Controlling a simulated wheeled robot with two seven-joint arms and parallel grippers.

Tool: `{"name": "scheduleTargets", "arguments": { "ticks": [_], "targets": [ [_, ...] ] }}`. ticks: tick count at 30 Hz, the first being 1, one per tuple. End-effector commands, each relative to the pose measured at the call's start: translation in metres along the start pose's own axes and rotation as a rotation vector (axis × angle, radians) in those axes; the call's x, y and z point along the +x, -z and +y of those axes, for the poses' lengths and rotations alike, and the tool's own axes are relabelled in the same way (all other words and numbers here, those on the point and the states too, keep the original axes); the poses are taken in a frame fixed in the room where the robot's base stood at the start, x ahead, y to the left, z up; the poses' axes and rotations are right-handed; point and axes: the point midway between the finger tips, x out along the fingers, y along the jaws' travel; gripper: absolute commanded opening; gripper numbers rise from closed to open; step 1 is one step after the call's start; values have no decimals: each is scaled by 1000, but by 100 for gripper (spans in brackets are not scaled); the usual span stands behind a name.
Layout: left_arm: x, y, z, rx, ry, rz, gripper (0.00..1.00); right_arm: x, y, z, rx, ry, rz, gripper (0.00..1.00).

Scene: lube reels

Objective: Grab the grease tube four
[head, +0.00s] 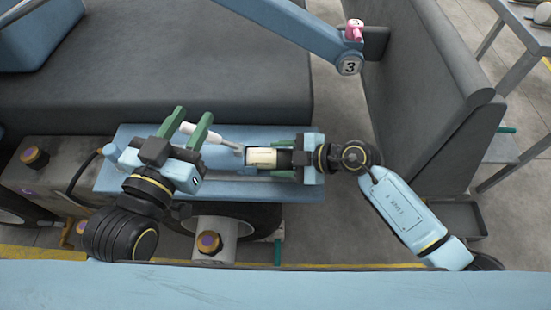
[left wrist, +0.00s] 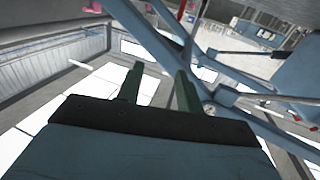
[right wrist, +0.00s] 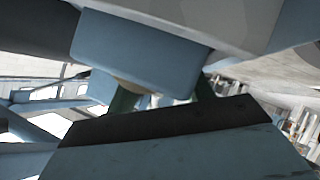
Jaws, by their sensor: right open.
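In the head view, a cream cylinder with a dark end (head: 262,157) lies on a light-blue tray (head: 240,188). I see no "four" on it, so I cannot tell if it is grease tube four. My right gripper (head: 279,159) comes in from the right with its fingers at the cylinder's dark end. It is open; whether it touches is hidden. In the right wrist view, a blue block (right wrist: 140,55) hides part of its green fingers. My left gripper (head: 187,124) is open, its green fingers apart, over the tray's left part. A pale rod (head: 215,133) shows behind it.
A blue beam marked 3 (head: 349,66), with a pink piece (head: 354,30) on it, reaches in from above. A dark seat back (head: 430,95) stands at the right. A dark block with an orange-brown cap (head: 34,157) is at the left. Bare floor shows at the upper right.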

Motion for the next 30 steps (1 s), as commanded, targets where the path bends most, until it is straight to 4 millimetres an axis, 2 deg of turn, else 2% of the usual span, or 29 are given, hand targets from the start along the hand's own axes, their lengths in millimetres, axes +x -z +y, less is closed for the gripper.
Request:
{"name": "scheduleTargets", "arguments": {
  "ticks": [8,15,16,27,30],
  "targets": [
    [0,3,1,-1,-1,17,36,1,0,0,0,0,0,52],
    [0,3,1,0,-1,15,36,1,0,0,0,0,0,24],
    [0,3,1,0,-1,15,36,1,1,0,0,-1,1,23],
    [0,1,0,0,-1,-4,36,0,2,1,-1,-1,1,22],
    [-1,-9,-3,2,7,-62,36,-2,4,3,-1,-1,1,22]
  ]
}}
